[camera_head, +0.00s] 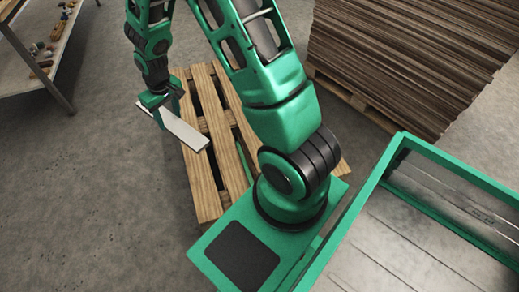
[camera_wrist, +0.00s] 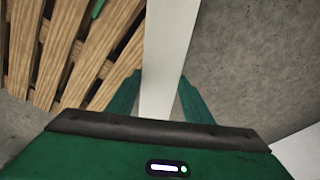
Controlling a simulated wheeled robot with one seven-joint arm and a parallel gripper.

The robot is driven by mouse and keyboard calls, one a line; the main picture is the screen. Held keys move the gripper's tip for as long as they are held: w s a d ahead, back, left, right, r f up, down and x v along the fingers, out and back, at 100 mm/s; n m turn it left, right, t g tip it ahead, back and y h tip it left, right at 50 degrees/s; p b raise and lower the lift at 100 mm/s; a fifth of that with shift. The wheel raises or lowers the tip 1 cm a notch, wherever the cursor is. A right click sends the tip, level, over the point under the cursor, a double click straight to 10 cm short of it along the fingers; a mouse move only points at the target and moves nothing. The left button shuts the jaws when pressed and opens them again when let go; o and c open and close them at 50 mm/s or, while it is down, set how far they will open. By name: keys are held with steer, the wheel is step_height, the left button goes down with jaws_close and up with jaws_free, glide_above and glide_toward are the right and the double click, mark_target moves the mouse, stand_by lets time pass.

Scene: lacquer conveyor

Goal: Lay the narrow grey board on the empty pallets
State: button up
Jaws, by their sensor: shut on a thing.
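The narrow grey board (camera_head: 178,127) is held in my gripper (camera_head: 160,104) at the left edge of the wooden pallets (camera_head: 207,180). In the wrist view the board (camera_wrist: 166,45) runs between my two fingers (camera_wrist: 160,97), which are shut on its sides. The pallets (camera_wrist: 65,55) show at the left of the wrist view, below the board.
A tall stack of brown sheets (camera_head: 400,55) stands on a pallet at the back right. A green-framed conveyor (camera_head: 450,160) is at the right. A workbench with tools (camera_head: 45,50) stands at the upper left. The concrete floor (camera_head: 80,200) at left is clear.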

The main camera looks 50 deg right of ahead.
steer(key=shift+d+f, duration=0.15)
steer(key=shift+d, duration=0.45)
steer(key=s+d+f+m+g+h, duration=0.1)
steer(key=s+d+f+m, duration=0.4)
steer(key=d+f+m, duration=0.3)
steer(key=s+d+f+m+g, duration=0.1)
steer(key=s+d+f+m, duration=0.6)
steer(key=f, duration=0.4)
steer(key=s+d+f+m+g+h, duration=0.1)
steer(key=s+d+f+m, duration=0.3)
steer(key=d+f+m, duration=0.45)
steer(key=shift+m, duration=0.55)
steer(key=w+d+f, duration=0.1)
steer(key=d+f, duration=0.1)
steer(key=d, duration=0.1)
steer(key=w+d+f, duration=0.1)
steer(key=d+f, duration=0.2)
steer(key=w+d+f, duration=0.1)
steer(key=d+f, duration=0.1)
steer(key=shift+d+f, duration=0.15)
steer(key=shift+d, duration=0.25)
steer(key=shift+w+a+x, duration=0.1)
steer(key=shift+a+x, duration=0.05)
steer(key=shift+x, duration=0.85)
steer(key=shift+w+a+x, duration=0.1)
steer(key=shift+a+x, duration=0.1)
steer(key=shift+x, duration=0.75)
steer(key=shift+f, duration=0.3)
steer(key=o, duration=1.2)
